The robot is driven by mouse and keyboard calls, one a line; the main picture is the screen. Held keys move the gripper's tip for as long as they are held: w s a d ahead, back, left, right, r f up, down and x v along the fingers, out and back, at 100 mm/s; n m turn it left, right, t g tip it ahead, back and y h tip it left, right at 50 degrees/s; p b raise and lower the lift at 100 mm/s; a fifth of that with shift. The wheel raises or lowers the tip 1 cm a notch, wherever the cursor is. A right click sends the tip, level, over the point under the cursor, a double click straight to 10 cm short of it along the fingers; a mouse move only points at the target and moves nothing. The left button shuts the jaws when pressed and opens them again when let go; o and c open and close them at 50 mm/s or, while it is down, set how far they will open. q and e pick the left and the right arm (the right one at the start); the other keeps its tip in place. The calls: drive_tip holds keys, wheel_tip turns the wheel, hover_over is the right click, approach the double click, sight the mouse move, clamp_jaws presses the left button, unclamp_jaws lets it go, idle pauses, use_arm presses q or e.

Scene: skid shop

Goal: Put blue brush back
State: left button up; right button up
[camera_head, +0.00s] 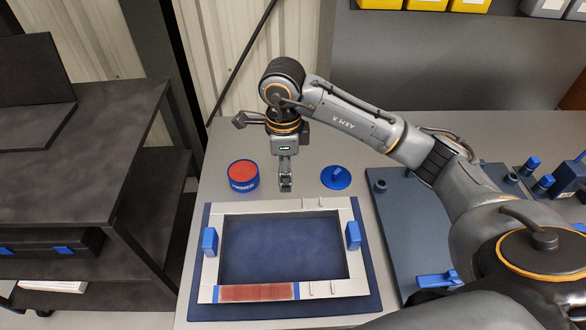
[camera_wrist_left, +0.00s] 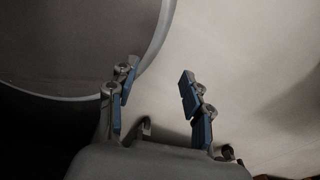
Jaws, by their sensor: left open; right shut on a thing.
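My right gripper (camera_head: 286,186) points down over the bench, between a blue tin with a red top (camera_head: 243,186) and a round blue piece with a knob (camera_head: 336,180). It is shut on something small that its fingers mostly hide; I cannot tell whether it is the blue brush. I cannot make out the blue brush for certain anywhere. A light metal frame (camera_head: 355,287) with a red-coated strip (camera_head: 258,293) lies on a dark blue mat (camera_head: 370,305) in front of the gripper. My left gripper (camera_wrist_left: 160,95) is open and empty in the left wrist view.
A grey-blue panel (camera_head: 390,215) with blue fittings lies right of the frame, partly behind my right arm. Two blue blocks stand on the frame's sides, left (camera_head: 210,241) and right (camera_head: 353,235). A dark shelf (camera_head: 75,190) stands left. Bare bench (camera_head: 225,130) lies behind the tin.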

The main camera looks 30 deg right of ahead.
drive_tip(key=w+d+f, duration=0.1)
drive_tip(key=w+f, duration=0.1)
drive_tip(key=w+d+f+p, duration=0.1)
drive_tip(key=w+d+f, duration=0.1)
drive_tip(key=w, duration=0.1)
drive_tip(key=w+d+f, duration=0.2)
drive_tip(key=f, duration=0.1)
drive_tip(key=shift+w+p, duration=0.4)
drive_tip(key=shift+w+d+f, duration=0.15)
drive_tip(key=shift+w+f, duration=0.1)
drive_tip(key=shift+f, duration=0.15)
wheel_tip(320, 180, down, 3)
drive_tip(key=shift+w+d+f+p, duration=0.1)
drive_tip(key=shift+p, duration=0.2)
drive_tip(key=shift+f, duration=0.25)
drive_tip(key=o, duration=1)
use_arm(q)
drive_tip(key=r, duration=0.2)
drive_tip(key=shift+w+d+r, duration=0.25)
drive_tip(key=shift+w+r, duration=0.05)
drive_tip(key=shift+w, duration=0.1)
